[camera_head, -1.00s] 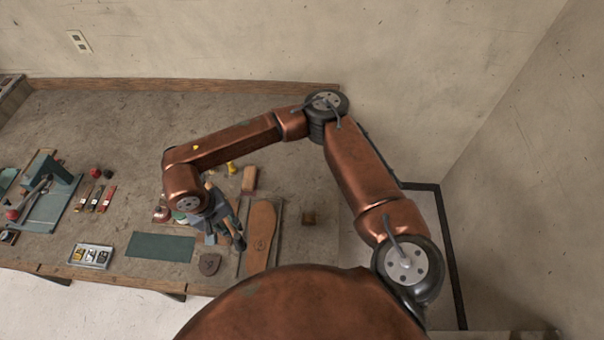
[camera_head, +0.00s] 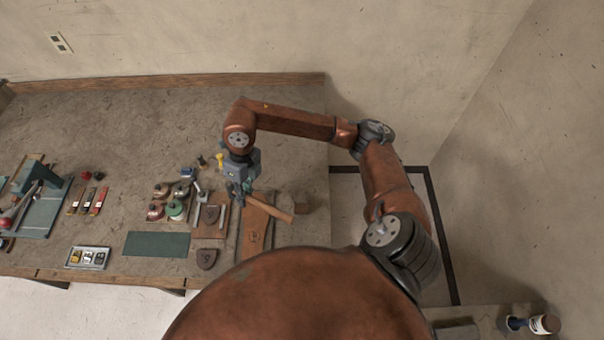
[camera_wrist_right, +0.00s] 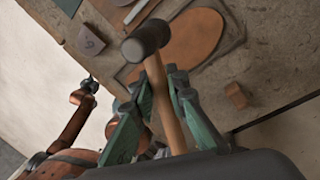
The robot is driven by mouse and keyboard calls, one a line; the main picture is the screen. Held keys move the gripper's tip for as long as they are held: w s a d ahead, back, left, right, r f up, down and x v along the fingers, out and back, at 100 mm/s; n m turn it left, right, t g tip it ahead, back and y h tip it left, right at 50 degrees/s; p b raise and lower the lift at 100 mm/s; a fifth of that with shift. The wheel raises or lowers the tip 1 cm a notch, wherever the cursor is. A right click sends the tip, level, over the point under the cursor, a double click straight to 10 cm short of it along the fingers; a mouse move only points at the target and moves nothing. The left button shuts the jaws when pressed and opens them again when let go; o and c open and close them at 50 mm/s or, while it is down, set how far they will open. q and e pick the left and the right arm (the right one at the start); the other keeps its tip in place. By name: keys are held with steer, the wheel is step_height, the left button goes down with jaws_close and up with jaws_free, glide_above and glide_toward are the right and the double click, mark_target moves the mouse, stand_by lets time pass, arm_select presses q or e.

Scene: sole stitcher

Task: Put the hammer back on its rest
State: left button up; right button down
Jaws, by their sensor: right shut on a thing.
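My right gripper (camera_head: 243,186) is shut on the hammer and holds it above the leather sole on the bench. The hammer's wooden handle (camera_head: 279,208) slants down to the right in the head view; its head is not clear there. In the right wrist view the black hammer head (camera_wrist_right: 147,40) stands out beyond the green fingers, which close around the handle (camera_wrist_right: 166,101). A small wooden block (camera_head: 303,203) stands right of the handle; I cannot tell if it is the rest. A distant copper arm of mine shows in the wrist view, its gripper unclear.
The leather sole (camera_head: 255,228) lies under the hammer. Left of it are a leather patch (camera_head: 206,258), a teal mat (camera_head: 157,244), several round tins (camera_head: 176,209) and a metal tray (camera_head: 88,257). The bench's back is clear.

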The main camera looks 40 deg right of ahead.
steer(key=d+f+m+t+p, duration=0.1)
steer(key=d+f+m, duration=0.2)
steer(key=d, duration=0.4)
steer(key=d+f+m+p, duration=0.1)
steer(key=d+f+m, duration=0.2)
steer(key=d+m, duration=0.2)
steer(key=d+f+m+t+p, duration=0.1)
steer(key=d+f+m, duration=0.2)
steer(key=d, duration=0.5)
steer(key=shift+s+d+m+t, duration=0.15)
steer(key=shift+d+m+t, duration=0.15)
steer(key=shift+m, duration=0.4)
steer(key=shift+d+f, duration=0.3)
steer(key=shift+f, duration=0.05)
steer(key=f, duration=0.2)
steer(key=f+p, duration=0.1)
steer(key=shift+d+f, duration=0.25)
steer(key=shift+f, duration=0.05)
arm_select(q)
steer(key=r, duration=0.1)
steer(key=s+r, duration=0.2)
steer(key=shift+r, duration=0.4)
